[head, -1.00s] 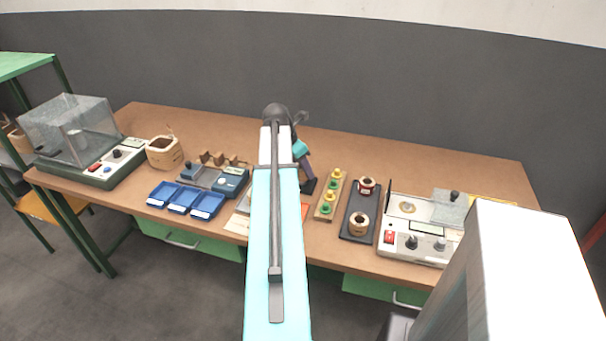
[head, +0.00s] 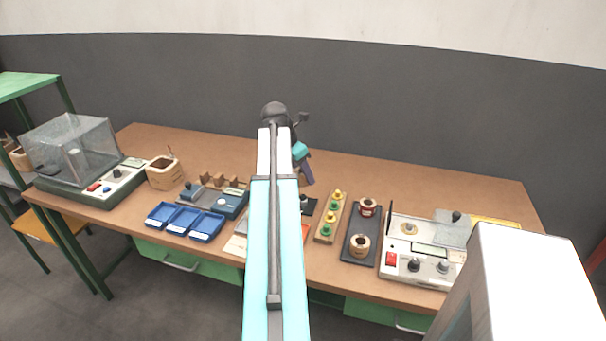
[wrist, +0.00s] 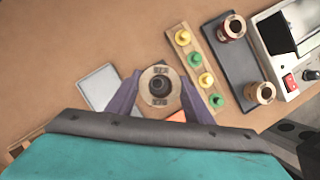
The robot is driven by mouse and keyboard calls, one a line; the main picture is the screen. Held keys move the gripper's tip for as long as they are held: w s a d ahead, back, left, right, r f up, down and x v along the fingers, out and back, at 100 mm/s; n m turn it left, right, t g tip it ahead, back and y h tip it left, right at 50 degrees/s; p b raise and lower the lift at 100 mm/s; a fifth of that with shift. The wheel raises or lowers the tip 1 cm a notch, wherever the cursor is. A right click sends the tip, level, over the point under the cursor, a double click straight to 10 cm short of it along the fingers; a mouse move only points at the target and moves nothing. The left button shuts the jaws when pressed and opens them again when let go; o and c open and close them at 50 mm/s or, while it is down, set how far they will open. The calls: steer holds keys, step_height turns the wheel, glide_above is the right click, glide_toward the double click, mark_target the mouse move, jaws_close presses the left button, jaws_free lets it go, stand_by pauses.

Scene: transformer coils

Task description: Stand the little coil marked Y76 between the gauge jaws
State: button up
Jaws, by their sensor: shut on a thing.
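In the wrist view my gripper (wrist: 160,101) is shut on a small coil (wrist: 160,74) with a pale round flange, a dark centre and dark print too small to read for certain. The coil sits between the purple fingers above the table. In the head view my arm hides the coil, and only part of my gripper (head: 304,170) shows beyond it. The gauge is probably the blue-grey device (head: 232,203) left of my arm; its jaws are too small to make out.
A dark tray (head: 346,246) holds two other coils. Left of it is a wooden strip (head: 322,233) with yellow and green pegs. A white tester (head: 405,268) stands at right. Blue bins (head: 178,228), a wooden pot (head: 160,177) and a clear-covered machine (head: 70,150) are at left.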

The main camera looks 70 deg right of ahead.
stand_by(0.3)
steer(key=w+a+f, duration=0.1)
steer(key=w+a, duration=1.2)
steer(key=w, duration=0.3)
steer(key=w+a+f, duration=0.1)
steer(key=w+a, duration=1.2)
steer(key=w, duration=0.3)
steer(key=w+a, duration=0.3)
steer(key=a, duration=1)
steer(key=w+a, duration=0.3)
steer(key=a, duration=1.1)
steer(key=w+a+f, duration=0.1)
steer(key=w+a, duration=0.2)
steer(key=a, duration=1.1)
steer(key=shift+w, duration=0.25)
